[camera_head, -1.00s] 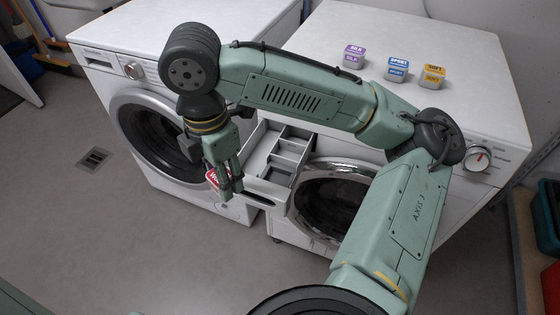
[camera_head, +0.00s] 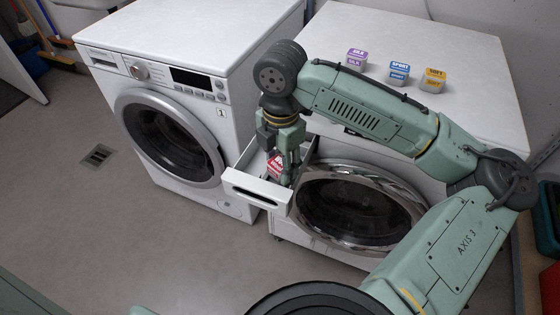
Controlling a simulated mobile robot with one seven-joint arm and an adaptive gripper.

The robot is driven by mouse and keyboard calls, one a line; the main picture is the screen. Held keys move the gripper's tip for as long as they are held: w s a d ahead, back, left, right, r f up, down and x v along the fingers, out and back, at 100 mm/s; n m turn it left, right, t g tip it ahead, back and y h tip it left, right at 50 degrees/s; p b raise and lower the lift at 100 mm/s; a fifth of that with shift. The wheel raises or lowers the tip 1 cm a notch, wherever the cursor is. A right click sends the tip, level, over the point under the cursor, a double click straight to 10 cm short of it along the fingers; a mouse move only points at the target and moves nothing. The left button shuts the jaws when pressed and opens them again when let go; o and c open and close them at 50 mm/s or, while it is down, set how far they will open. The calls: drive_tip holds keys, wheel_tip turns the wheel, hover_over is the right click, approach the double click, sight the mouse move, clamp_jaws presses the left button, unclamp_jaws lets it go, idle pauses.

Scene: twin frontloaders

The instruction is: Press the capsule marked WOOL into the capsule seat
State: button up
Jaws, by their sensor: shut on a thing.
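My gripper (camera_head: 285,164) points down over the open detergent drawer (camera_head: 257,187) of the right machine. It is shut on a red capsule (camera_head: 275,165) with white lettering, too small to read in full. The capsule shows at the gripper's left side, inside the drawer's outline from this view. I cannot tell whether it touches the drawer floor. The capsule seat cannot be made out; my gripper and the drawer front hide much of the drawer's inside.
A purple SILK capsule (camera_head: 356,58), a blue SPORT capsule (camera_head: 398,73) and a yellow capsule (camera_head: 433,80) stand on the right machine's top. The left machine (camera_head: 170,75), marked 1, is closed.

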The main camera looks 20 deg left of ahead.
drive_tip(key=shift+f, duration=0.5)
drive_tip(key=o, duration=0.8)
drive_tip(key=shift+r, duration=0.1)
